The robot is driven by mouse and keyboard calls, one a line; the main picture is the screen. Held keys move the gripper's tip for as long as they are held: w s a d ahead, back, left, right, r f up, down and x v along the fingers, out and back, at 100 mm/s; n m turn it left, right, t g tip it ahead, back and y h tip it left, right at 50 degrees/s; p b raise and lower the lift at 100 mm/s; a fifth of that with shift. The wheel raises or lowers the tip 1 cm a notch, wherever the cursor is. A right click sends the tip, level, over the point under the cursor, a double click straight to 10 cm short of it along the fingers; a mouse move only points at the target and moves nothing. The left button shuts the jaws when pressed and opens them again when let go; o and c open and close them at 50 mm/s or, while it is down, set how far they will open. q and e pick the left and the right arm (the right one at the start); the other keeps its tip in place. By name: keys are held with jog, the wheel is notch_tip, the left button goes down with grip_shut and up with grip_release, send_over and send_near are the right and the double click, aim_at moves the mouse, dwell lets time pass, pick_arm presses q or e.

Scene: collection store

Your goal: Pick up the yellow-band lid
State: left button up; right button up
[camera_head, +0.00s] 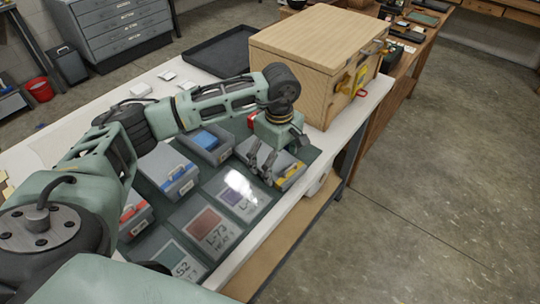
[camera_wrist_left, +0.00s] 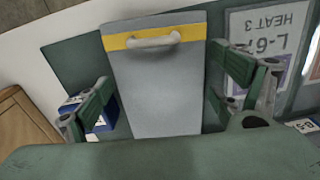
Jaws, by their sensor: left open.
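The yellow-band lid (camera_wrist_left: 158,85) is a grey panel with a yellow stripe and a pale handle (camera_wrist_left: 153,40) across the stripe, in the left wrist view. In the head view its yellow part (camera_head: 291,172) shows on a grey box near the table's right edge, partly hidden by my gripper. My left gripper (camera_head: 264,167) is over this box, pointing down. In the wrist view its open fingers (camera_wrist_left: 160,78) stand on either side of the lid, with nothing held between them. I cannot tell whether a finger touches the lid. My right gripper is not in view.
A wooden crate (camera_head: 310,62) stands just behind my gripper. A label card (camera_head: 208,226) lies in front. A black tray (camera_head: 222,52) is behind.

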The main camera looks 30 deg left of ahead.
pick_arm(q)
jog(key=c, duration=0.9)
